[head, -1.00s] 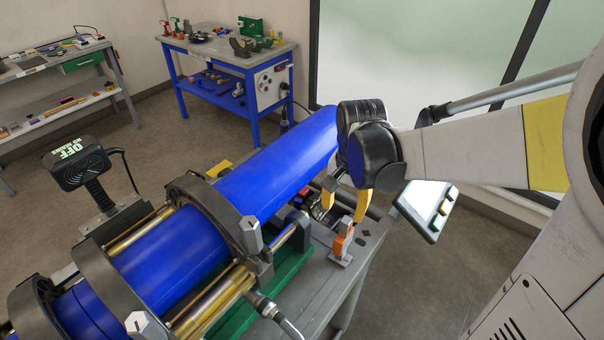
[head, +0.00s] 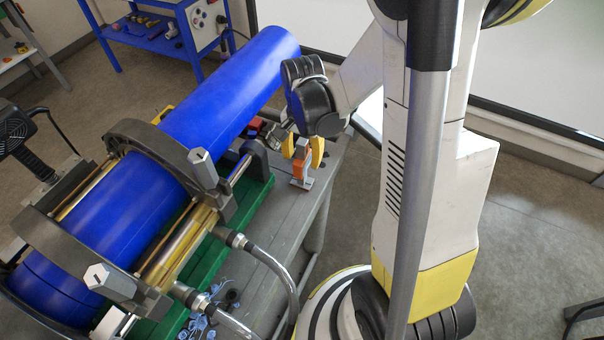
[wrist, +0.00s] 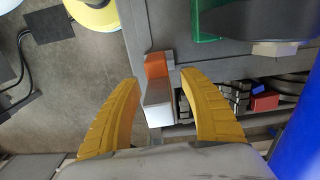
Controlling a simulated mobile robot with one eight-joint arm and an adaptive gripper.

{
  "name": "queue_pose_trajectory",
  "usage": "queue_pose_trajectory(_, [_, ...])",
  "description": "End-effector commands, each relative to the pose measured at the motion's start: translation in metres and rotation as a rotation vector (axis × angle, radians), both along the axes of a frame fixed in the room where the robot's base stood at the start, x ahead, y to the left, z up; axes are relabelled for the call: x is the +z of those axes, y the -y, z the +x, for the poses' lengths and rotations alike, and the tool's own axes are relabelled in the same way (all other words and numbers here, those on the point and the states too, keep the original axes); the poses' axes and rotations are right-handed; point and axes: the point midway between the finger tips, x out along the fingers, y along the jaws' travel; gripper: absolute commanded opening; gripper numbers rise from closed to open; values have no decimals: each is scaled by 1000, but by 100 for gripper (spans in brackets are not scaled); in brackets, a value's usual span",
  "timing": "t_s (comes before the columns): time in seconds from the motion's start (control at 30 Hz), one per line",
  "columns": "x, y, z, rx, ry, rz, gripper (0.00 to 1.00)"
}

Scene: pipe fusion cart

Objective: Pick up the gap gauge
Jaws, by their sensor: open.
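The gap gauge (head: 300,170), which I take to be the small orange and grey piece, stands upright on the grey cart top near its right edge. My gripper (head: 303,147) is just above it, with its two yellow fingers apart and the gauge's upper part between them. In the wrist view the gauge (wrist: 158,101) shows a pale grey block and an orange part between the open fingers (wrist: 158,78). Gaps show on both sides, so neither finger seems to touch it.
The blue pipe (head: 228,88) lies in the clamp machine (head: 160,140) left of my gripper. Hoses (head: 275,262) curve down the cart's front. A blue workbench (head: 150,38) stands behind. Open floor lies right of the cart.

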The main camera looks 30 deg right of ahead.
Motion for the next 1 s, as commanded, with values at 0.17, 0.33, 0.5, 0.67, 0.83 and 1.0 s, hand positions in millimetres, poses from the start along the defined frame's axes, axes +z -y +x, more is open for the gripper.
queue_pose_trajectory(0.17, [-5,0,0,0,0,0,50])
queue_pose_trajectory(0.33, [-5,0,0,0,0,0,37])
queue_pose_trajectory(0.5, [-5,0,0,0,0,0,0])
queue_pose_trajectory(0.67, [-5,0,0,0,0,0,0])
queue_pose_trajectory(0.83, [-5,0,0,0,0,0,0])
queue_pose_trajectory(1.0, [1,0,0,0,0,0,0])
